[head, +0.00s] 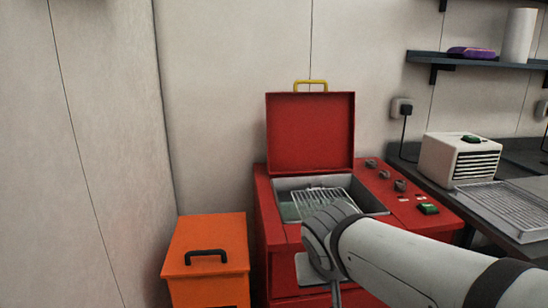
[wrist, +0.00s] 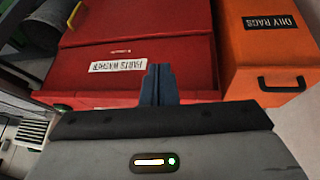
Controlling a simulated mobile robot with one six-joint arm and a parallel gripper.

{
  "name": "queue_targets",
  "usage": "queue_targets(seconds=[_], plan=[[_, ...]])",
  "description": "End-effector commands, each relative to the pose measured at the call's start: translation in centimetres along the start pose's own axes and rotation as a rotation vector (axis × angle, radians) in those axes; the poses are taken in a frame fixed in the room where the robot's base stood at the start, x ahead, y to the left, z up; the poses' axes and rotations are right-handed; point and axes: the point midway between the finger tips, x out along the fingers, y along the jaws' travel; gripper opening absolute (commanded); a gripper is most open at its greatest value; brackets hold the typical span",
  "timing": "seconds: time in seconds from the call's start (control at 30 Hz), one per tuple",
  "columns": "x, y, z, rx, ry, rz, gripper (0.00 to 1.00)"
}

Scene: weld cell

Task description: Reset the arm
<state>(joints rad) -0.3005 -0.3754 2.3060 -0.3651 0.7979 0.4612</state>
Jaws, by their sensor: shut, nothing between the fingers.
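My arm (head: 400,255) reaches in from the lower right of the head view, its wrist in front of the red parts washer (head: 285,238). In the wrist view my gripper (wrist: 158,72) has its two dark fingers together with nothing between them. They point at the red washer (wrist: 130,75), just beside its white "PARTS WASHER" label (wrist: 118,65). I cannot tell whether the fingers touch the washer.
The washer's red lid (head: 310,135) stands open above a basin with a wire basket (head: 322,203). An orange oily-rags bin (head: 207,258) stands to its left. At right are a bench with a white vented box (head: 450,158) and wire rack (head: 500,205), and a wall shelf (head: 470,60).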

Motion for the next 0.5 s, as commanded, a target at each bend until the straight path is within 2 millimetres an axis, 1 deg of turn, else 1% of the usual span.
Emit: queue_targets(seconds=[0.03,0.2,0.3,0.4,0.5], plan=[[-2.5,1.4,-0.3,0.01,-0.034,-0.001,0.0],[-6.2,3.9,1.3,0.023,-0.138,-0.03,0.0],[-8.3,5.0,2.2,0.033,-0.191,-0.057,0.0],[-9.9,5.6,3.0,0.041,-0.228,-0.085,0.0],[-10.9,5.9,3.6,0.046,-0.255,-0.109,0.0]])
